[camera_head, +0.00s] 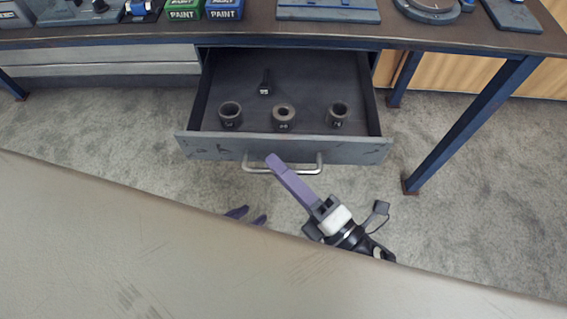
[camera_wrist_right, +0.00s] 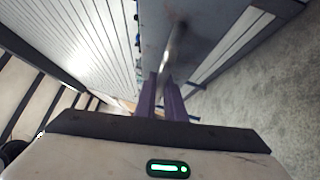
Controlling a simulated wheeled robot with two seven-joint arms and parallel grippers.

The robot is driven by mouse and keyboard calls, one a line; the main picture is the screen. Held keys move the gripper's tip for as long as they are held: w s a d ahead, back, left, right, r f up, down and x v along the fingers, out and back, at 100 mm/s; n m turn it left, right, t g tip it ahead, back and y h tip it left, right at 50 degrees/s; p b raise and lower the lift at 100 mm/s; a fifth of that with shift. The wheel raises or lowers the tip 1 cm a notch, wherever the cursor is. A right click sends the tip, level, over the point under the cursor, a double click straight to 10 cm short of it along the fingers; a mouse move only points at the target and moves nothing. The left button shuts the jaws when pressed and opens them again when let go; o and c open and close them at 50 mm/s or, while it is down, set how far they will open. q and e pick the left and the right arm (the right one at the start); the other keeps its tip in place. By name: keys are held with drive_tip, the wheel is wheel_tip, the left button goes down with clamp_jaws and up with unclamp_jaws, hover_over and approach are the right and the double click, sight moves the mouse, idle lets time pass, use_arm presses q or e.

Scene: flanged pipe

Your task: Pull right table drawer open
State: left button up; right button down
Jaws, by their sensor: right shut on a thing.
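The grey table drawer (camera_head: 215,152) stands pulled out from under the table, showing its dark inside. Its metal bar handle (camera_head: 310,170) runs along the front. My right gripper (camera_head: 275,163) is shut on the handle near its middle; the purple fingers cover part of the bar. In the right wrist view the purple fingers (camera_wrist_right: 163,80) meet the blurred handle (camera_wrist_right: 174,45) in front of the drawer face. My left gripper (camera_head: 248,216) is lower, away from the drawer. Its two purple fingertips show apart and empty; the rest is hidden behind a beige surface.
Inside the drawer are three dark sockets (camera_head: 283,116) and a small black part (camera_head: 265,83). The table top (camera_head: 250,32) holds paint cans (camera_head: 224,9) and metal fixtures. A blue table leg (camera_head: 465,125) stands to the right. Grey carpet (camera_head: 110,135) is clear at left.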

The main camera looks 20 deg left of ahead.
drive_tip(key=shift+d, duration=0.1)
drive_tip(key=c, duration=1.8)
unclamp_jaws()
drive_tip(key=shift+c, duration=0.2)
drive_tip(key=v, duration=1)
drive_tip(key=shift+d, duration=0.1)
